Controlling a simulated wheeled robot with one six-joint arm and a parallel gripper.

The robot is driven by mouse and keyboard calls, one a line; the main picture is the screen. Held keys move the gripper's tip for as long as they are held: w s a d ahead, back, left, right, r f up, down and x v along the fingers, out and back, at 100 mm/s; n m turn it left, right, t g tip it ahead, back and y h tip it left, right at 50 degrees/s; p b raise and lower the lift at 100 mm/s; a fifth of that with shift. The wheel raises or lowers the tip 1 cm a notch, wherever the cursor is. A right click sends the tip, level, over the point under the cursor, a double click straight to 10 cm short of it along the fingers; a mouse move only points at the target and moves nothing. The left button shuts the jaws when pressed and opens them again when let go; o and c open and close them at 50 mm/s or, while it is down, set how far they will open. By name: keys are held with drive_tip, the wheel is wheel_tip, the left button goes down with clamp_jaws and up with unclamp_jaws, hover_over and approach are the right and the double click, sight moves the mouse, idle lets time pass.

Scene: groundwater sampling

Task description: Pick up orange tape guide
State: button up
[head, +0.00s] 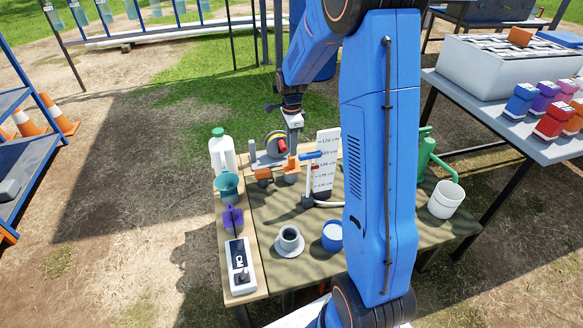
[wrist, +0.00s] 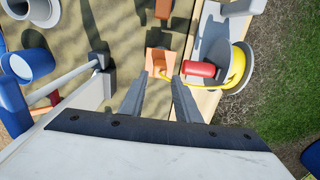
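A second orange piece (wrist: 163,9) shows at the top edge. In the head view the two orange pieces are one at the right (head: 292,170) and one at the left (head: 263,174), in front of the reel. My gripper (wrist: 158,80) is open, with the guide in line with the gap between its fingers. In the head view my gripper (head: 293,143) points down above the right orange piece. I cannot tell whether the fingers touch it.
A tape reel (wrist: 235,68) with a red handle (wrist: 200,69) stands close on the right in the wrist view. A white scale board (head: 326,160) and a blue-handled post stand close by.

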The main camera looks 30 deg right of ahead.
sight(292, 167)
drive_tip(key=shift+f, duration=3.15)
clamp_jaws()
